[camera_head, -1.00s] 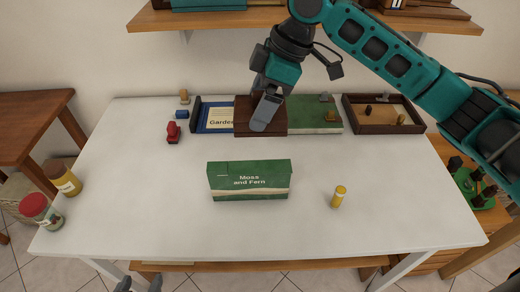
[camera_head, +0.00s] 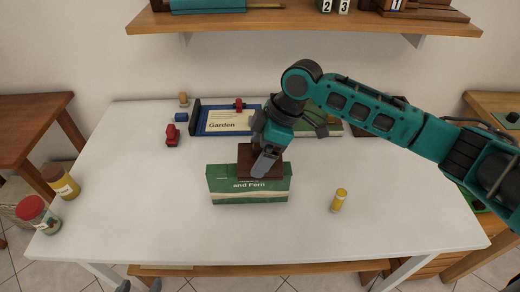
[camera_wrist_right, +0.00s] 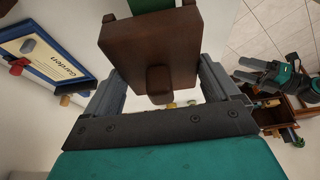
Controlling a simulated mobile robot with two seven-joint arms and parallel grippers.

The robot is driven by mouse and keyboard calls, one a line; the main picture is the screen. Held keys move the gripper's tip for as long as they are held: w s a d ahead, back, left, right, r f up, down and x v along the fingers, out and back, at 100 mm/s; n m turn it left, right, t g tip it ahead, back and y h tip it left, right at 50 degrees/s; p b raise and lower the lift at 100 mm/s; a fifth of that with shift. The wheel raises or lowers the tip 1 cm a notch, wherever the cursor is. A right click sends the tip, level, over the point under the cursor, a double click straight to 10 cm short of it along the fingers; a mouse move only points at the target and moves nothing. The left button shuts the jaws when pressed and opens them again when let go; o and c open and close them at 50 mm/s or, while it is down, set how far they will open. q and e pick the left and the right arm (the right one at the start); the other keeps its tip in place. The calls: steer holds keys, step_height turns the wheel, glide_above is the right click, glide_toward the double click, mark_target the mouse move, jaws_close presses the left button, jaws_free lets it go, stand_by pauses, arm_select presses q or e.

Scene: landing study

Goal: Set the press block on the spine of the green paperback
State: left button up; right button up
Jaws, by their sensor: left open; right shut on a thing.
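The press block (camera_head: 246,155) is dark brown with a knob on one face. My right gripper (camera_head: 265,163) is shut on it; the wrist view shows a finger on either side of the block (camera_wrist_right: 150,45). The green paperback (camera_head: 248,192), marked "and Fern", lies on the white table, and the block hides part of its upper edge and lettering. I cannot tell whether block and book touch. A strip of green (camera_wrist_right: 150,4) shows past the block in the wrist view. My left gripper (camera_head: 139,287) is open and empty at the table's front edge.
A yellow cylinder (camera_head: 339,200) stands right of the book. A red piece (camera_head: 172,134) and two jars (camera_head: 62,182) are at left. The front of the white table (camera_head: 200,235) is clear.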

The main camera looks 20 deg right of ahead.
steer(key=shift+f, duration=0.1)
steer(key=shift+f, duration=0.45)
steer(key=o, duration=1)
steer(key=shift+c, duration=0.2)
steer(key=shift+r, duration=0.2)
steer(key=v, duration=1.2)
steer(key=shift+r+p, duration=0.4)
